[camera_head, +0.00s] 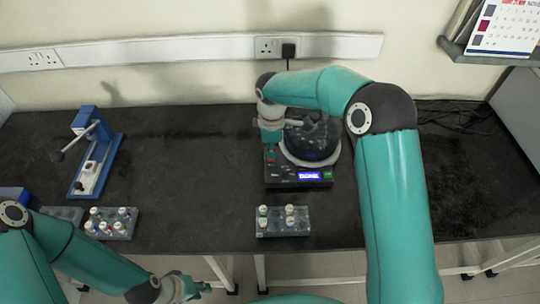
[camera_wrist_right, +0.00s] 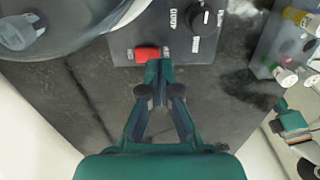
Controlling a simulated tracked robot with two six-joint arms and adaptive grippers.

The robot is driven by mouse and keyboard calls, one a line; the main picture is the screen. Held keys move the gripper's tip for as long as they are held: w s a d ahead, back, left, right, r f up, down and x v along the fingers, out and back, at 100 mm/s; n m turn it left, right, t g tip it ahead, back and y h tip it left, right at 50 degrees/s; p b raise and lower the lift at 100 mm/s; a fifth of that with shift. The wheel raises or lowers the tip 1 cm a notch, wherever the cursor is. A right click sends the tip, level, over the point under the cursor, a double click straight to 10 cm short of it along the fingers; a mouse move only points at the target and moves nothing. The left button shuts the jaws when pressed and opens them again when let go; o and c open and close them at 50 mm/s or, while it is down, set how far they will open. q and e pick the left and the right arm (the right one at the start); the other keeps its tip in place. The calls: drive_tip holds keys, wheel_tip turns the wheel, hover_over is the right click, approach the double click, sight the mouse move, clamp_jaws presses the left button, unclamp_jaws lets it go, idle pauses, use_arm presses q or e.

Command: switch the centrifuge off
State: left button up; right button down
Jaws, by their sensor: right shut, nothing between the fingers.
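The centrifuge (camera_head: 316,158) stands on the dark bench, with a round bowl and a front panel whose small blue display (camera_head: 309,176) is lit. In the right wrist view its panel shows a red rocker switch (camera_wrist_right: 147,54) with small labels at its sides, and a black knob (camera_wrist_right: 206,18). My right gripper (camera_head: 270,160) points down at the left of the panel.
A tube rack (camera_head: 283,222) stands in front of the centrifuge, another rack (camera_head: 112,224) at the left. A blue press-like device (camera_head: 92,150) stands at the back left. A wall socket strip (camera_head: 200,50) runs behind. The bench between is clear.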

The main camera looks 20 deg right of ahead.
drive_tip(key=shift+f+b, duration=0.85)
drive_tip(key=shift+f, duration=0.4)
idle(0.9)
drive_tip(key=shift+r, duration=0.1)
drive_tip(key=shift+r+p, duration=1.8)
drive_tip(key=shift+r, duration=0.65)
drive_tip(key=shift+f, duration=0.1)
